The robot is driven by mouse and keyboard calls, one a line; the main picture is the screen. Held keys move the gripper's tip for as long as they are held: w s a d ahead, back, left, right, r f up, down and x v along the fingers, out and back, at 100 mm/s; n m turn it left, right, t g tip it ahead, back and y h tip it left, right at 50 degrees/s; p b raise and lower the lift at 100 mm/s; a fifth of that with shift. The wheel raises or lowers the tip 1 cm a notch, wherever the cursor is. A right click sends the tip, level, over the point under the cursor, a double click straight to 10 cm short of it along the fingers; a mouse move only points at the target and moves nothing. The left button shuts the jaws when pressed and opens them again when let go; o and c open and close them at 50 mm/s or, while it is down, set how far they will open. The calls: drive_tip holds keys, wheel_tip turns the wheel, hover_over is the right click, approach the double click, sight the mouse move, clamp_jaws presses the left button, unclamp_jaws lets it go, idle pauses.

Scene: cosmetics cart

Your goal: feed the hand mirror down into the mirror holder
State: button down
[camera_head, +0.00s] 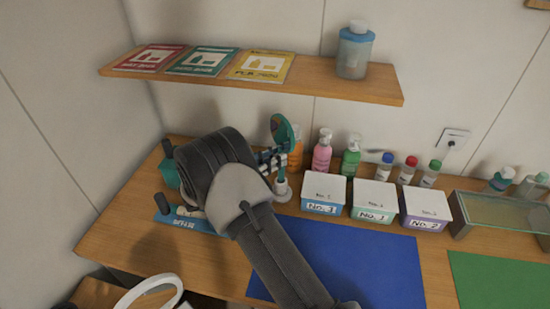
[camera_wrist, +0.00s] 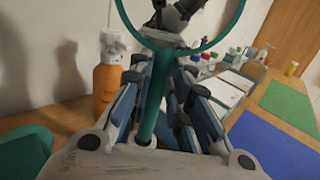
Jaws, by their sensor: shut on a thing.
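The hand mirror (camera_head: 281,129) has a green rim and stands upright above the cart top in the head view. In the wrist view its round green rim (camera_wrist: 238,22) is cut off by the top edge, and its green handle (camera_wrist: 153,92) runs down between my fingers. My gripper (camera_head: 272,158) is shut on the handle; it also fills the lower middle of the wrist view (camera_wrist: 160,100). A small white stand, apparently the mirror holder (camera_head: 282,190), is just below my gripper in the head view. Whether the handle's lower end touches it cannot be told.
An orange bottle (camera_head: 296,155) is close behind the mirror, with a pink bottle (camera_head: 321,153) and a green bottle (camera_head: 350,158) to its right. White-lidded boxes (camera_head: 324,190) stand right of the holder. A shelf (camera_head: 330,82) overhangs behind. The blue mat (camera_head: 350,265) is clear.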

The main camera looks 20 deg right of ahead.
drive_tip(key=shift+f+b, duration=1.15)
drive_tip(key=shift+f, duration=0.6)
drive_tip(key=shift+s+f, duration=0.15)
drive_tip(key=shift+f, duration=0.2)
drive_tip(key=shift+s+d+f+b, duration=0.1)
drive_tip(key=shift+s+f+b, duration=0.05)
drive_tip(key=shift+f+b, duration=0.35)
drive_tip(key=shift+s+f+b, duration=0.2)
drive_tip(key=shift+f+b, duration=0.25)
drive_tip(key=shift+f, duration=0.1)
idle(0.4)
wheel_tip(320, 180, up, 8)
drive_tip(key=p, duration=0.6)
hover_over(282, 172)
drive_tip(key=a, duration=0.2)
drive_tip(key=shift+w+r, duration=0.2)
drive_tip(key=shift+w, duration=0.1)
idle(0.4)
